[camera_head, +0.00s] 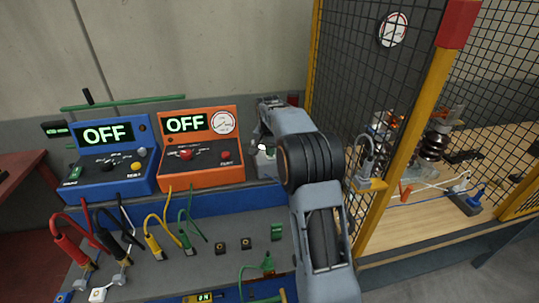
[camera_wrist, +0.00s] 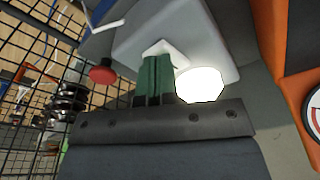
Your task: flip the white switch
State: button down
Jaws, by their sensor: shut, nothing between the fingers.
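In the wrist view a pale grey box (camera_wrist: 125,45) carries a small white part, which looks like the white switch (camera_wrist: 165,47), and a bright round white lamp (camera_wrist: 200,85) beside it. My gripper (camera_wrist: 157,60) has its dark green fingers closed together with nothing between them. The fingertips overlap the lower edge of the white switch; I cannot tell whether they touch it. The fingers hide part of it. In the head view the grey box (camera_head: 266,165) stands right of the orange unit, partly hidden by my arm.
A blue unit (camera_head: 105,178) and an orange unit (camera_head: 200,175), both reading OFF, stand left of the grey box. A red knob (camera_wrist: 103,72) shows left of my fingers. A yellow-framed mesh fence (camera_head: 398,150) rises close on the right. Cables and plugs cover the front panel.

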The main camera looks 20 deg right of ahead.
jog(key=shift+f, duration=0.4)
jog(key=shift+r, duration=0.15)
notch_tip(320, 180, up, 7)
jog(key=p, duration=0.5)
jog(key=shift+p, duration=0.35)
dwell(0.4)
